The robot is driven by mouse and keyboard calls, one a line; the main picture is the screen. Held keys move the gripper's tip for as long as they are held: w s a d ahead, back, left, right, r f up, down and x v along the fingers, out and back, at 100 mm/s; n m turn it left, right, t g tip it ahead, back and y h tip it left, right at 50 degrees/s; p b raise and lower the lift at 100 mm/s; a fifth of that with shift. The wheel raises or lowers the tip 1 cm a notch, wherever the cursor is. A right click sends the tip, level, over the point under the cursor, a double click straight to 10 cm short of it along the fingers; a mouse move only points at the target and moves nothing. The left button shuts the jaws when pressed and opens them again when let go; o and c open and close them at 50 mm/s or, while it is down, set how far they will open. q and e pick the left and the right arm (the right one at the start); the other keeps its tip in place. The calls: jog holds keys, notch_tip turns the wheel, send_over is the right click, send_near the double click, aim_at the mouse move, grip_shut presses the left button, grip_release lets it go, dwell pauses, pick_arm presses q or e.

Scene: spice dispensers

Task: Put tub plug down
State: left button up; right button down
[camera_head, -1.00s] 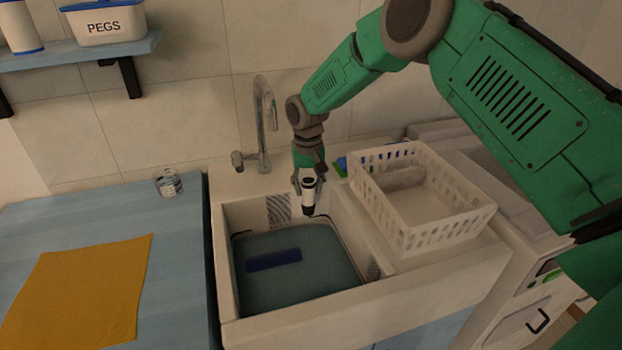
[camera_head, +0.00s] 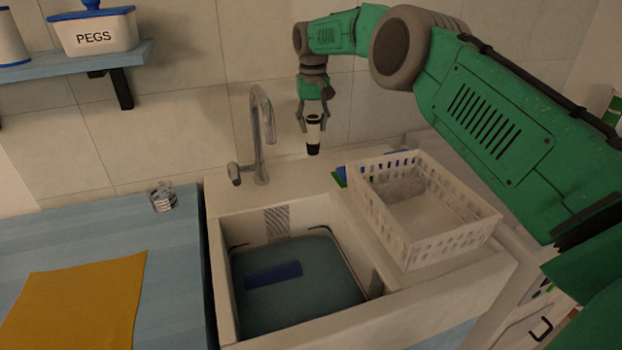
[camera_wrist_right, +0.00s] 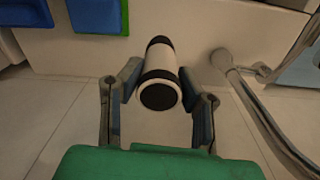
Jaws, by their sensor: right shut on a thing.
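The tub plug is a small white cylinder with black bands (camera_head: 314,134); it also shows in the right wrist view (camera_wrist_right: 160,75). My right gripper (camera_head: 313,118) is shut on it and holds it upright in the air, above the back ledge of the sink and right of the tap. In the right wrist view the two fingers (camera_wrist_right: 160,100) stand on either side of it. The sink (camera_head: 365,325) holds blue-grey water (camera_head: 320,260) with a dark blue block (camera_head: 273,275) in it. My left gripper is not in view.
A chrome tap (camera_head: 263,135) stands on the ledge. A white basket (camera_head: 450,245) stands right of the sink, with blue and green items (camera_head: 340,177) beside it. A small glass jar (camera_head: 162,197) and a yellow cloth (camera_head: 75,310) are on the blue counter (camera_head: 170,270).

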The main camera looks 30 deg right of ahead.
aim_at(313, 155)
notch_tip(313, 155, down, 10)
jog(key=shift+r, duration=0.2)
jog(key=c, duration=1.1)
grip_release()
jog(key=shift+d, duration=0.1)
jog(key=shift+c, duration=0.2)
jog(key=shift+r, duration=0.1)
notch_tip(313, 155, up, 12)
